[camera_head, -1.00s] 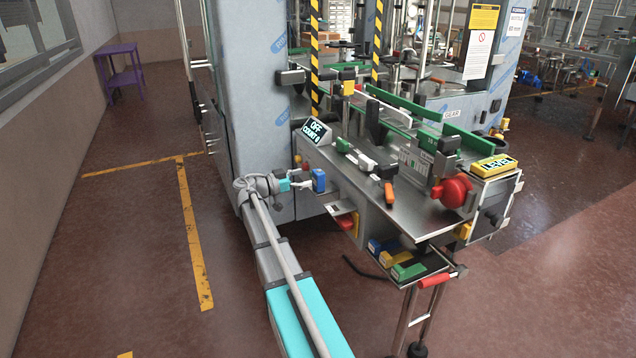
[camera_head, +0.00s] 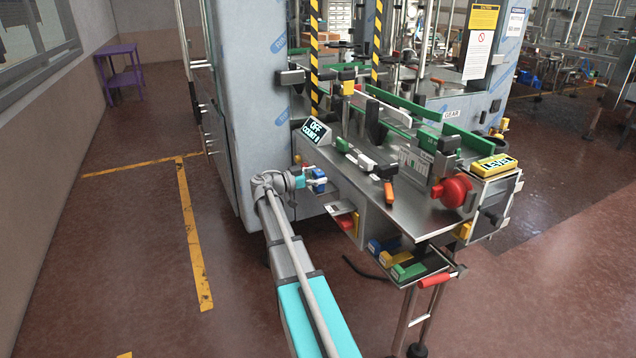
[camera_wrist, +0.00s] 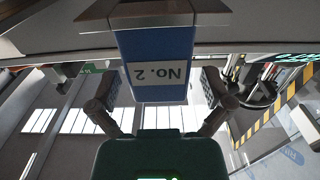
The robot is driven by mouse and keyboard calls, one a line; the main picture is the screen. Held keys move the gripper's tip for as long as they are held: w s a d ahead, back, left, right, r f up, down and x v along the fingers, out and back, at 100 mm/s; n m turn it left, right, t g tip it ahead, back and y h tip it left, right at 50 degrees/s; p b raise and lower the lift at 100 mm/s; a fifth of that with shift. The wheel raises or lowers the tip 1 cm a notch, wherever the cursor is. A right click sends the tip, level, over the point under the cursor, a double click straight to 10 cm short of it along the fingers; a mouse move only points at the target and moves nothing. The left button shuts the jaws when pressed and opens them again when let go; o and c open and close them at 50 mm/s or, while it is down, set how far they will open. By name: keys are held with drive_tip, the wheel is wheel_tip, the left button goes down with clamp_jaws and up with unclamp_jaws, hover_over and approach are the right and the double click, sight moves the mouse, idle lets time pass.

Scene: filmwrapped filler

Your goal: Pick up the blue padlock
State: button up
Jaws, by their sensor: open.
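The blue padlock (camera_head: 320,186) is a boxy blue body on the left side of the machine's steel table, just below the display. In the wrist view the blue padlock (camera_wrist: 155,48) fills the upper middle, with a white label reading "No. 2" upside down. My gripper (camera_head: 303,181) is right at it in the head view, and partly covers it. In the wrist view my gripper (camera_wrist: 162,88) is open, with one finger on each side of the padlock's label end. No shackle is distinguishable.
The steel table (camera_head: 425,205) edge and side panel are close to my gripper. Below, a shelf holds blue (camera_head: 375,246), yellow (camera_head: 392,257) and green (camera_head: 408,271) blocks. A red handle (camera_head: 434,281) sticks out. The floor at left is clear; a purple stand (camera_head: 122,72) is far back.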

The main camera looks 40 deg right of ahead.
idle(0.4)
drive_tip(key=c, duration=1.3)
